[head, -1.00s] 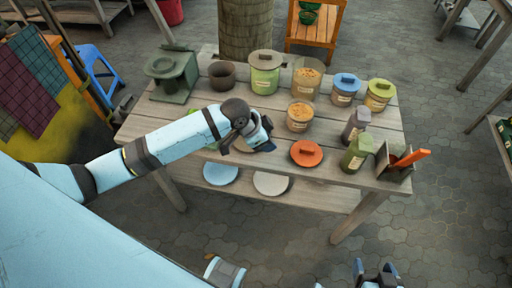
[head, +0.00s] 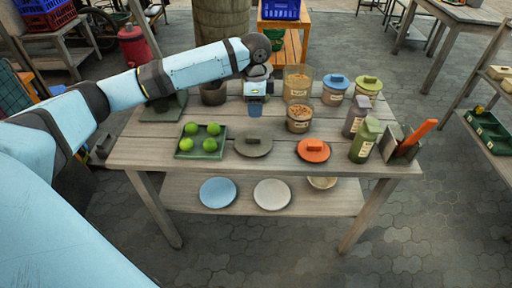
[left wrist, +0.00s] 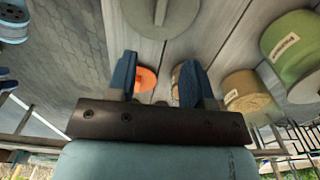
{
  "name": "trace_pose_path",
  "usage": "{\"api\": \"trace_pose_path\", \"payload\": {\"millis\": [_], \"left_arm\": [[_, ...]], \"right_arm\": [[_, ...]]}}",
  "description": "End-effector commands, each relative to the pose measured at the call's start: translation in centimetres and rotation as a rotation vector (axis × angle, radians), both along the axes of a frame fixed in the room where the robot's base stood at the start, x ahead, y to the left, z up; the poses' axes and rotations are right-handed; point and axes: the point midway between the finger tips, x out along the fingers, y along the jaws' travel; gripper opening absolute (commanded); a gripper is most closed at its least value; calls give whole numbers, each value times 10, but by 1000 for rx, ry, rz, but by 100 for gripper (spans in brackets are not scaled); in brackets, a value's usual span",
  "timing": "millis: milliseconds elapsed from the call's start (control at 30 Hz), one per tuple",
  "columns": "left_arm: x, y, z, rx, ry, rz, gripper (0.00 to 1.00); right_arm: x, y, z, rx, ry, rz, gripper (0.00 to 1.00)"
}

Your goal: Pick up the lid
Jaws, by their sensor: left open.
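A round grey-green lid (head: 253,143) with a bar handle lies flat on the wooden table; it also shows at the top of the left wrist view (left wrist: 160,12). An orange lid (head: 313,150) lies flat to its right and shows between the fingers in the left wrist view (left wrist: 146,79), well apart from them. My left gripper (head: 256,104) is open and empty, above the table and behind the grey-green lid in the head view. My arm hides a green jar in the head view; it shows in the left wrist view (left wrist: 292,45). My right gripper is out of view.
A tray (head: 181,154) of several limes sits left of the grey-green lid. Open jars (head: 299,118), a blue-lidded jar (head: 335,91), a green bottle (head: 364,140) and a utensil box (head: 402,150) stand behind and right. Plates (head: 217,192) lie on the lower shelf.

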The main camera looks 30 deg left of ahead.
Motion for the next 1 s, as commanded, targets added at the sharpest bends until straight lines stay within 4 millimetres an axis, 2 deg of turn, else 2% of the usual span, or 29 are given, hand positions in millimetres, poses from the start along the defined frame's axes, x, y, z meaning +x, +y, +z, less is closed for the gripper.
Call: {"api": "trace_pose_path", "payload": {"millis": [33,100,300,567,833,1000], "left_arm": [[-1,0,-14,0,2,0,47],[-1,0,-29,1,3,0,47],[-1,0,-61,-1,1,1,47],[-1,1,-76,0,-1,0,47],[-5,5,-115,-1,-1,1,47],[-5,5,-122,-1,-2,0,47]], "right_arm": [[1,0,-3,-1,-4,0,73],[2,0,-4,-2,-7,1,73],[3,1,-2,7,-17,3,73],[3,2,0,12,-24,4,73],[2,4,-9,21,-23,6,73],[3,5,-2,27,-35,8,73]]}}
